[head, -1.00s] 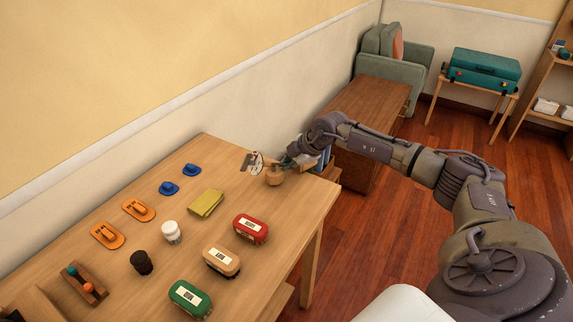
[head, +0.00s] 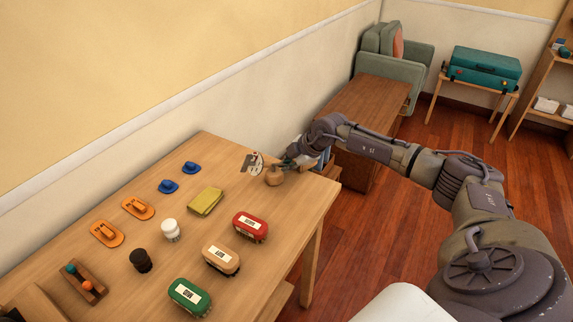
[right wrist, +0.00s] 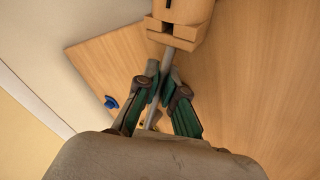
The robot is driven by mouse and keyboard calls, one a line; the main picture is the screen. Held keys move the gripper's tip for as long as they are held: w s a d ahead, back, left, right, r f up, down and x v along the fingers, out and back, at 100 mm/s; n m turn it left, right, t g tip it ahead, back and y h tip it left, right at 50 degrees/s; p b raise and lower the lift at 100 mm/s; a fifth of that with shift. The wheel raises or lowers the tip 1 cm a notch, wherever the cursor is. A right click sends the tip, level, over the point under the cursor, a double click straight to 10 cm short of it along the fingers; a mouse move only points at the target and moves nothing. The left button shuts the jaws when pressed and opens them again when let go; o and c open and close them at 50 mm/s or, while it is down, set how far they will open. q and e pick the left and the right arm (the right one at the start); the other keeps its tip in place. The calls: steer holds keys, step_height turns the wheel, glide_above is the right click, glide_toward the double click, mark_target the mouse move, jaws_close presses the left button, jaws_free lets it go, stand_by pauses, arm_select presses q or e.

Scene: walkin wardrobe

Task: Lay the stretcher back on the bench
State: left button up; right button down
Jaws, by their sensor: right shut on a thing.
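The stretcher, with a wooden block end (head: 275,177), is at the far right end of the bench (head: 225,245). In the right wrist view its wooden end (right wrist: 178,18) and a grey metal rod show. My right gripper (head: 290,163) is shut on the rod, and the fingers (right wrist: 165,88) close around it in the wrist view. The wooden end is low over the bench top; I cannot tell whether it touches. My left gripper is not in view.

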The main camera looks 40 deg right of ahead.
steer(key=c, duration=1.2)
jaws_free()
steer(key=shift+r, duration=0.1)
steer(key=shift+s, duration=0.1)
steer(key=v, duration=0.7)
steer(key=shift+s+d+r, duration=0.15)
steer(key=shift+s+r, duration=0.05)
steer(key=shift+r, duration=0.1)
